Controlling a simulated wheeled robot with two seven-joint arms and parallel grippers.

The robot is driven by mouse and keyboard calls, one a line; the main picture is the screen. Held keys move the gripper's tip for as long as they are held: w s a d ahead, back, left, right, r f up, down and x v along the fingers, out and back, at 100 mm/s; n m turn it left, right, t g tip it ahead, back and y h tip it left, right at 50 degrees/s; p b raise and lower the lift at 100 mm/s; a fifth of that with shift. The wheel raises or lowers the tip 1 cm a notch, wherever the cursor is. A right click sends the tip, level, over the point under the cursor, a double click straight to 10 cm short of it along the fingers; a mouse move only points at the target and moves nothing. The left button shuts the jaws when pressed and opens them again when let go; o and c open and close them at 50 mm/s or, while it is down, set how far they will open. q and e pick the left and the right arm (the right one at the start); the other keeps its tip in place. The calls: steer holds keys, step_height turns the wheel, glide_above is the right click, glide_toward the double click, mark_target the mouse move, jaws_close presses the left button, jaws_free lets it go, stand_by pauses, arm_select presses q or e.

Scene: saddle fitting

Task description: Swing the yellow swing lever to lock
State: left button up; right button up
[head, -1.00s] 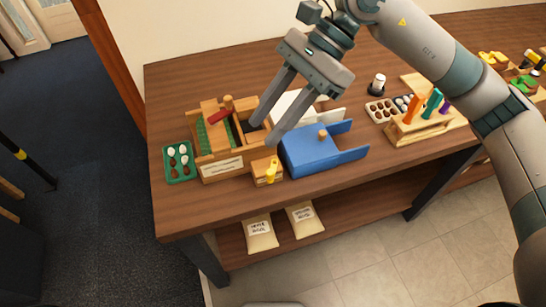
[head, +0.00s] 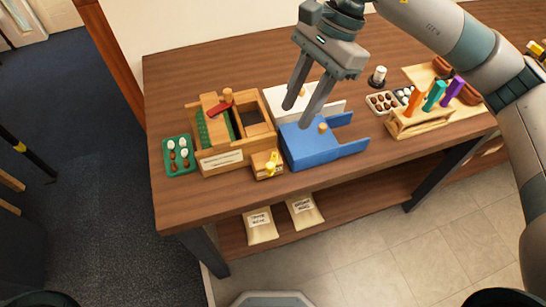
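The small yellow swing lever (head: 271,166) sits on a little wooden block (head: 260,170) at the front right corner of the wooden box (head: 222,161). It is small in view, and I cannot tell whether it is locked. My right gripper (head: 296,116) is open and empty, its fingers pointing down over the blue and white pieces, above and to the right of the lever and apart from it. My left gripper is not in view.
A blue tray-like piece (head: 313,149) stands right of the lever, with a white piece behind it. A green tray (head: 179,168) lies left of the box. A wooden rack (head: 418,126) with coloured handles stands to the right. The table front is clear.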

mark_target(271, 165)
steer(key=p+x, duration=0.5)
steer(key=x, duration=0.9)
steer(key=shift+s+a+f, duration=0.1)
steer(key=shift+a+f, duration=0.05)
steer(key=shift+f, duration=0.05)
steer(key=shift+a+f, duration=0.15)
steer(key=shift+f, duration=0.35)
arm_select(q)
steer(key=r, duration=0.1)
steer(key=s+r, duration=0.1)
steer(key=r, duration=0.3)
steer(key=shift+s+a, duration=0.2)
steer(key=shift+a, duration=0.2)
arm_select(e)
jaws_close()
